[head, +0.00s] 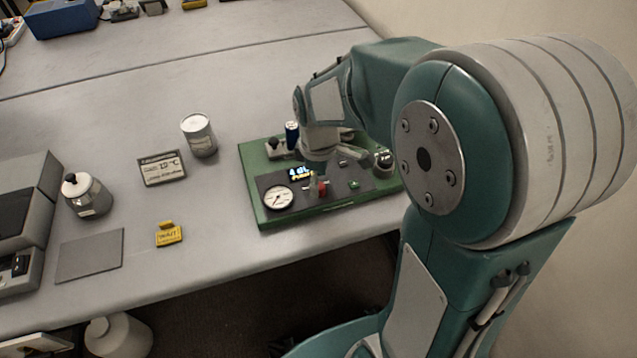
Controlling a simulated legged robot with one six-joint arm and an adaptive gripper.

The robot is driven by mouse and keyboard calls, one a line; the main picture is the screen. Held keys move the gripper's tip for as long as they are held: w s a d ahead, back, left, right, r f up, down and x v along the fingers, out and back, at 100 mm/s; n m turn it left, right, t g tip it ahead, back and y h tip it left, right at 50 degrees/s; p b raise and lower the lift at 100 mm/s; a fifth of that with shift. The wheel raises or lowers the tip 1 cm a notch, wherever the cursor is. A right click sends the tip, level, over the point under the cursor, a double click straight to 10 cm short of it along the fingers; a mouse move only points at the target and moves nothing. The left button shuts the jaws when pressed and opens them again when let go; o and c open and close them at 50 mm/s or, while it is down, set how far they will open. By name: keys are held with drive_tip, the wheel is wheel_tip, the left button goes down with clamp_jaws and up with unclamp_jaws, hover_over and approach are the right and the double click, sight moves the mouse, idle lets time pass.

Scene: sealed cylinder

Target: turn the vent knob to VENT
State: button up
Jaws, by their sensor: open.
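A green panel (262,213) lies on the grey bench, with a round white gauge (278,197) at its front left and a lit display (299,173) behind it. My gripper (317,185) is over the middle of the panel, pointing down, with its fingertips close to a small red part (323,189). I cannot tell whether they touch. A dark round knob (383,159) stands at the panel's right end, partly behind my arm. Its markings are too small to read, so I cannot tell which control is the vent knob or its setting.
A small dark blue cylinder (291,134) stands at the panel's back.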

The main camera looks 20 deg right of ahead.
drive_tip(key=shift+f, duration=0.9)
clamp_jaws()
